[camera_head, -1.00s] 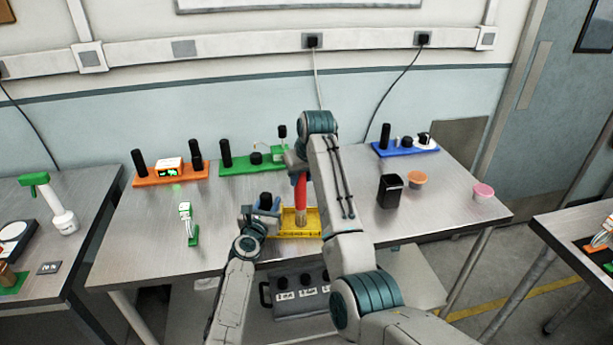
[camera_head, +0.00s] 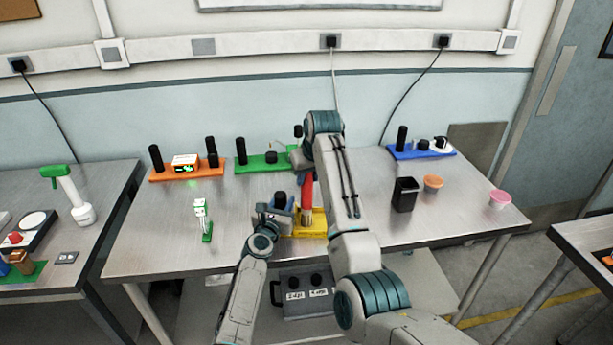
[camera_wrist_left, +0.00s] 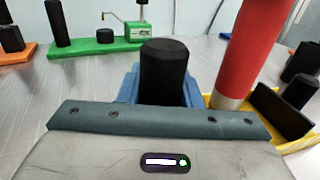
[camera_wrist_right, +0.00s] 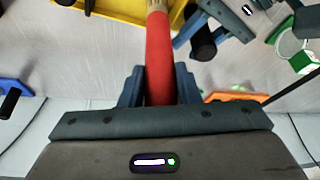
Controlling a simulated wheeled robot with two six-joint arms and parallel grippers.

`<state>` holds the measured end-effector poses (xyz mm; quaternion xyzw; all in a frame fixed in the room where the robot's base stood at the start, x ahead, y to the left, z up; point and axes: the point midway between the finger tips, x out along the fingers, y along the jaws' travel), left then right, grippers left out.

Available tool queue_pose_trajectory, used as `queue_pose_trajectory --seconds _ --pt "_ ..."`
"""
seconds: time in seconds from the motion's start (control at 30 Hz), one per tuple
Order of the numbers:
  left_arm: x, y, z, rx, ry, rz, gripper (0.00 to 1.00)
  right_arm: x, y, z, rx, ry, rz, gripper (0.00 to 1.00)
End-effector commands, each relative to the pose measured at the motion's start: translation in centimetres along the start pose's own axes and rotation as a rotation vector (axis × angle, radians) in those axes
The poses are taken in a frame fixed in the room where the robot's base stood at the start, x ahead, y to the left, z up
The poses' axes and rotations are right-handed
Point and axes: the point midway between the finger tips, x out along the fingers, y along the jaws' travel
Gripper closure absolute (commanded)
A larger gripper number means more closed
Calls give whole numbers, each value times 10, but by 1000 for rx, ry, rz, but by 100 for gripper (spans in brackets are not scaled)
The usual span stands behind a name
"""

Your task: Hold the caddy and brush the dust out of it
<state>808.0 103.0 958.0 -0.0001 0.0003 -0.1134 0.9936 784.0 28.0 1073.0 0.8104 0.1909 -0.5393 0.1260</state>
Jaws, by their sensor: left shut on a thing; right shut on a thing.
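The yellow caddy (camera_head: 320,222) sits near the front edge of the middle table. Its black post (camera_wrist_left: 165,75) stands upright at its left end. My left gripper (camera_head: 279,213) is shut on this post, with its blue fingers around it. My right gripper (camera_head: 306,168) is shut on the red handle of the brush (camera_head: 307,192) and holds it steeply over the caddy, bristles down. The brush also shows in the right wrist view (camera_wrist_right: 158,60). The bristle tips are at the caddy's tray, but I cannot tell whether they touch it. No dust can be made out.
Behind stand an orange module (camera_head: 186,171), a green module (camera_head: 263,163) and a blue module (camera_head: 421,151). A black bin (camera_head: 404,195), an orange cup (camera_head: 433,183) and a pink cup (camera_head: 500,199) are at the right. A small white-and-green device (camera_head: 202,217) stands left of the caddy.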

Motion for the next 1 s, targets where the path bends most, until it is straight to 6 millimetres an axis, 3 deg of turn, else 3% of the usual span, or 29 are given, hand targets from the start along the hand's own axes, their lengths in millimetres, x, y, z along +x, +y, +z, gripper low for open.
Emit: queue_pose_trajectory --seconds 1.0 --pt "0 0 0 0 1 0 100 -6 42 21 0 -1 2 100"
